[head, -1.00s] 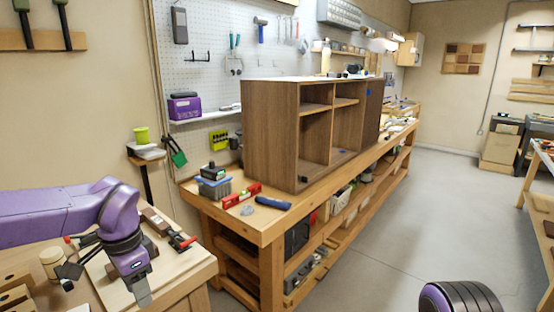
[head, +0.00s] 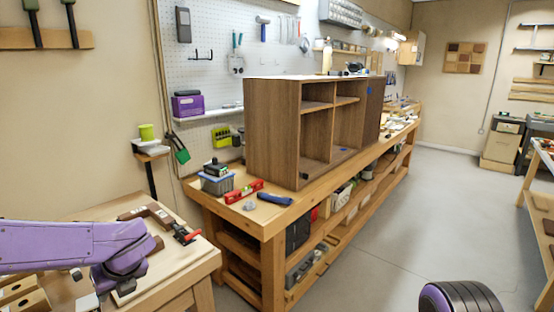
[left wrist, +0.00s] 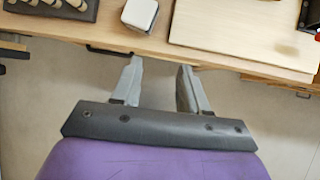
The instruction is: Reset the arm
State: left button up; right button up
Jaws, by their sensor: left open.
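My left arm (head: 75,246), purple with dark joint rings, reaches in from the left over the near wooden table. Its wrist bends down near the table's front edge. My left gripper (left wrist: 160,70) is open in the left wrist view, its two grey fingers apart with nothing between them. The fingers point toward the table edge, with floor showing below it. In the head view the gripper is mostly hidden or cut off at the bottom. My right gripper is not in view; a purple and black part of my own body shows at the bottom right.
A pale board (left wrist: 245,35) lies on the near table, with a white-topped block (left wrist: 140,12) beside it. A red-handled clamp (head: 170,222) lies behind my left arm. A brown cabinet (head: 272,132) stands on the long workbench (head: 268,228).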

pick_arm(q)
jog(key=s+d+f+m+t, duration=0.15)
jog(key=s+f+m, duration=0.25)
jog(key=f+m, duration=0.95)
jog(key=s+d+f+m+t, duration=0.1)
jog(key=s+f+m+t, duration=0.25)
jog(key=f+m, duration=0.95)
jog(key=s+d+f+m+g+h, duration=0.1)
jog(key=s+f+m+g, duration=0.1)
jog(key=s+m, duration=0.4)
jog(key=s+d+f+m+g+h, duration=0.1)
jog(key=s+f+m, duration=0.4)
jog(key=s, duration=1)
jog(key=shift+s+d+m+g+h, duration=0.2)
jog(key=shift+s+m+g+h, duration=0.15)
jog(key=shift+m+g, duration=0.45)
